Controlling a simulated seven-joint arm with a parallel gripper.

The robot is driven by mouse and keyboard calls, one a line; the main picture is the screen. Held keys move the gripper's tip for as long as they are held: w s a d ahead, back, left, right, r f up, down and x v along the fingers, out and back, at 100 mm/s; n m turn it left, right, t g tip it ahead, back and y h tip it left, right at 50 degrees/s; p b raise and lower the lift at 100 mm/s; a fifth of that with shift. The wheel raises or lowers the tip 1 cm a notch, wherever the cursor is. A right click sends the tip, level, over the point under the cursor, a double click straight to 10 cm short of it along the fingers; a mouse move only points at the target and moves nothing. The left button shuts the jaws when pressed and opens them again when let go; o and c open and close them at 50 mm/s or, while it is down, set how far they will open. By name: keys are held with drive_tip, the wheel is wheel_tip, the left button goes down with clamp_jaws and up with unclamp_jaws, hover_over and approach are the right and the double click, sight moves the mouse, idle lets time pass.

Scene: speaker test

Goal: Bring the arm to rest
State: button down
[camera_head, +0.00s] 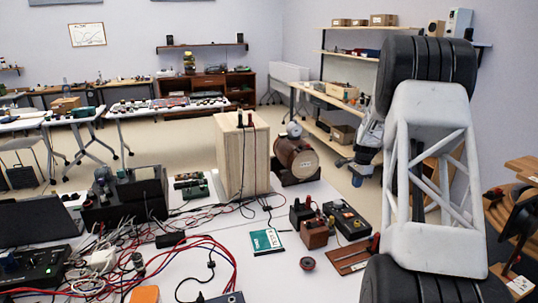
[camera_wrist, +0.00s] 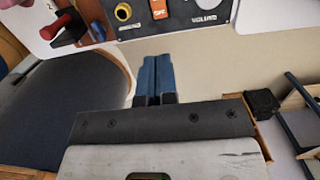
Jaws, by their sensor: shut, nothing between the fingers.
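My gripper (camera_wrist: 156,62) shows in the wrist view as two blue fingers side by side, shut with nothing between them. They point towards a dark panel with a knob (camera_wrist: 124,12) and an orange label; I cannot tell the distance to it. In the camera_head view, my arm (camera_head: 435,150) stands at the right, with a white lattice link between black joints.
A white table (camera_head: 320,270) carries a wooden box (camera_head: 243,155), a brown round-faced device (camera_head: 296,158), a teal booklet (camera_head: 266,241), small boxes and many tangled cables at the left. A shelf (camera_head: 345,57) stands behind my arm. A red-handled part (camera_wrist: 62,27) is at the wrist view's upper left.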

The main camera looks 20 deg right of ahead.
drive_tip(key=s+a+r+n, duration=0.3)
drive_tip(key=s+a+r, duration=0.25)
drive_tip(key=a, duration=0.45)
drive_tip(key=s+a+r+n+t, duration=0.1)
drive_tip(key=s+a+r+n, duration=0.2)
drive_tip(key=s+a+r, duration=0.55)
drive_tip(key=s+a+r+n, duration=0.2)
drive_tip(key=a+r, duration=0.3)
drive_tip(key=a, duration=0.8)
drive_tip(key=s+a+n, duration=0.3)
drive_tip(key=s+a, duration=0.3)
drive_tip(key=s, duration=0.4)
drive_tip(key=s+a+f+n+t, duration=0.1)
drive_tip(key=s+a+n, duration=0.2)
drive_tip(key=s+a, duration=0.3)
drive_tip(key=s+a+n+h, duration=0.1)
drive_tip(key=s+a+n, duration=0.2)
drive_tip(key=s, duration=1.2)
drive_tip(key=a, duration=0.3)
drive_tip(key=shift+a+f+n+t, duration=0.15)
drive_tip(key=shift+n+t, duration=0.15)
drive_tip(key=shift+n, duration=0.1)
